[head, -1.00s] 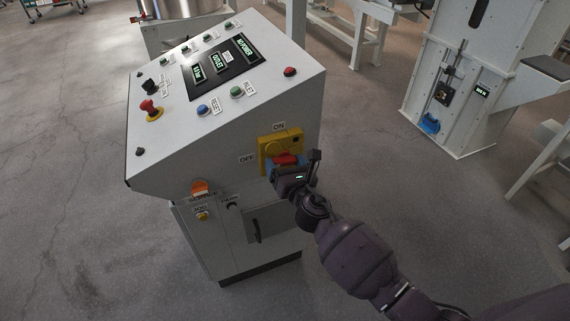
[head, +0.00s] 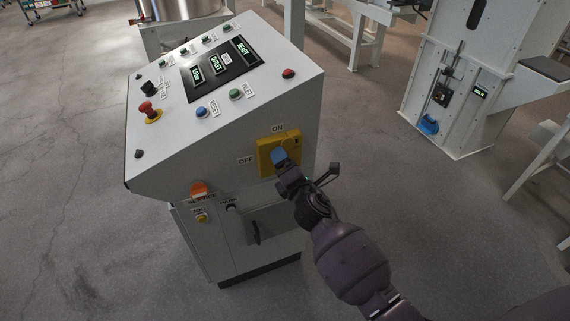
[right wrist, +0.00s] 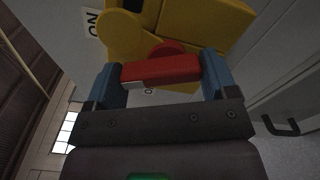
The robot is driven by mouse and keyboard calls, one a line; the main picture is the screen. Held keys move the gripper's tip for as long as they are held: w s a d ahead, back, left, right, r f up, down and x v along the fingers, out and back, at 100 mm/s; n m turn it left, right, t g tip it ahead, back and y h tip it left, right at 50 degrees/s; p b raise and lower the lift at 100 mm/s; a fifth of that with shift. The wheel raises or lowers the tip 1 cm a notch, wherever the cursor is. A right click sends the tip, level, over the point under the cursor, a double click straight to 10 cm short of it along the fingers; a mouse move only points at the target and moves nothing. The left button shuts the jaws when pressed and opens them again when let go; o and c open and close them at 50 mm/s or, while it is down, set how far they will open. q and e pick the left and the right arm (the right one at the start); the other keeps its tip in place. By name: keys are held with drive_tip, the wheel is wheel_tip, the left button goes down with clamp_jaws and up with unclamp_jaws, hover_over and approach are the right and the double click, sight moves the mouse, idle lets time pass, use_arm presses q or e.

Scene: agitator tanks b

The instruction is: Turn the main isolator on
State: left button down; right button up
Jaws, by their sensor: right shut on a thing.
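The main isolator (head: 265,162) is a yellow plate on the side of the white control console, with an ON label (head: 278,129) above it and an OFF label (head: 245,161) to its left. My right gripper (head: 280,158) is at the isolator and hides its red handle in the head view. In the right wrist view the red handle (right wrist: 160,71) lies between the two blue fingers of my right gripper (right wrist: 163,76), which is shut on it. The console display (head: 243,47) reads READY. My left gripper is not in view.
The sloped console top carries a red emergency stop button (head: 148,109) and several other buttons. An orange lamp (head: 199,189) and a door handle (head: 255,232) are on the console below the isolator. A white machine (head: 450,95) stands at right, with free floor between.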

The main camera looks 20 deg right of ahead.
drive_tip(key=m, duration=0.3)
drive_tip(key=shift+d, duration=0.1)
drive_tip(key=shift+m+p, duration=0.3)
drive_tip(key=shift+m, duration=0.7)
drive_tip(key=o, duration=0.8)
drive_tip(key=shift+o, duration=0.2)
